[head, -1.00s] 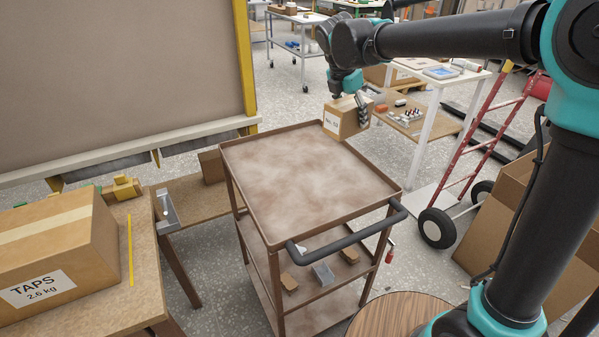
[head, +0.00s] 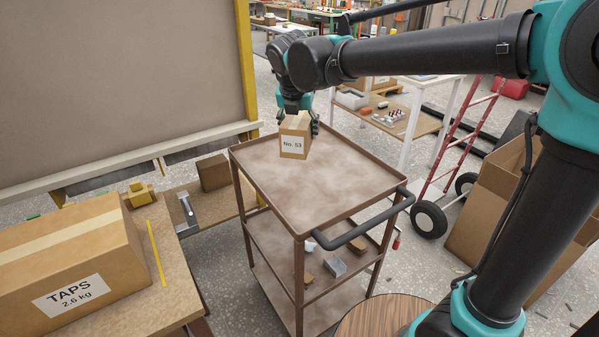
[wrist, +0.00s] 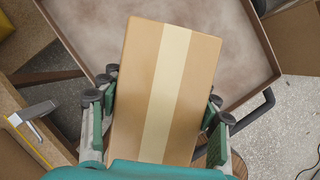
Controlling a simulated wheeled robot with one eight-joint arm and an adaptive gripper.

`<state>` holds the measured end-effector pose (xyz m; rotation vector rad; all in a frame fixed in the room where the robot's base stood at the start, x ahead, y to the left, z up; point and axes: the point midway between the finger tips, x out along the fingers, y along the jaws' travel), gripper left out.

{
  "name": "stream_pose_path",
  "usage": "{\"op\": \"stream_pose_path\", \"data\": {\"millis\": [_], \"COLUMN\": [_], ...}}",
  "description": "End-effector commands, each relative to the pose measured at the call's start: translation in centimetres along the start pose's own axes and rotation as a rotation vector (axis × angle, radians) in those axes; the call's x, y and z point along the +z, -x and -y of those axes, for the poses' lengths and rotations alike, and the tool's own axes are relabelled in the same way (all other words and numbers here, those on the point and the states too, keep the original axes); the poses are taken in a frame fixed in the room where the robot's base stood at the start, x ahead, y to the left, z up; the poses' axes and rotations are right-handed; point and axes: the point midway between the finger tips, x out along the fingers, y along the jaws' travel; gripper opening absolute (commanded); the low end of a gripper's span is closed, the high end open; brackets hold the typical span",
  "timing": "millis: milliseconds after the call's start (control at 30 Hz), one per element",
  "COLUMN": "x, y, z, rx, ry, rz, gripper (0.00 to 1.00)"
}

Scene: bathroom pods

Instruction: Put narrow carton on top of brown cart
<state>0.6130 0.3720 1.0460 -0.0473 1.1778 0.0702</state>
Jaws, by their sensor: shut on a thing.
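The narrow carton (head: 294,146) is a small tan box with a white label reading "No. 53". My gripper (head: 298,118) is shut on it, with fingers on both sides. In the wrist view the carton (wrist: 165,90), with a pale tape strip, sits between the fingertips of my gripper (wrist: 158,105). The brown cart (head: 345,190) has a rimmed, mottled top that is bare. In the head view the carton appears over the far part of this top; whether it touches the surface I cannot tell. The cart top (wrist: 235,40) also shows behind the carton in the wrist view.
The cart has a black handle (head: 370,228) at its near right and small items on a lower shelf. A bench at left holds a large TAPS box (head: 75,265). A red hand truck (head: 462,140) and open cardboard box (head: 500,195) stand at right.

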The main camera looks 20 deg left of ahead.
Motion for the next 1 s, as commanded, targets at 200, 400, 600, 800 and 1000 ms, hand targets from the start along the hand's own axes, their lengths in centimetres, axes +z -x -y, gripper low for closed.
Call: {"op": "stream_pose_path", "data": {"millis": [200, 400, 600, 800, 1000], "x": [-2.0, -3.5, -4.1, -5.1, -5.6], "y": [-4.9, -8.6, -10.0, -12.4, -13.5], "z": [0.0, 0.0, 0.0, 0.0, 0.0], "rx": [0.0, 0.0, -0.001, -0.001, -0.001], "ry": [-0.001, -0.001, -0.001, -0.001, -0.001], "rz": [0.0, 0.0, 0.0, 0.0, 0.0], "gripper": [0.15, 0.15, 0.15, 0.15, 0.15]}}
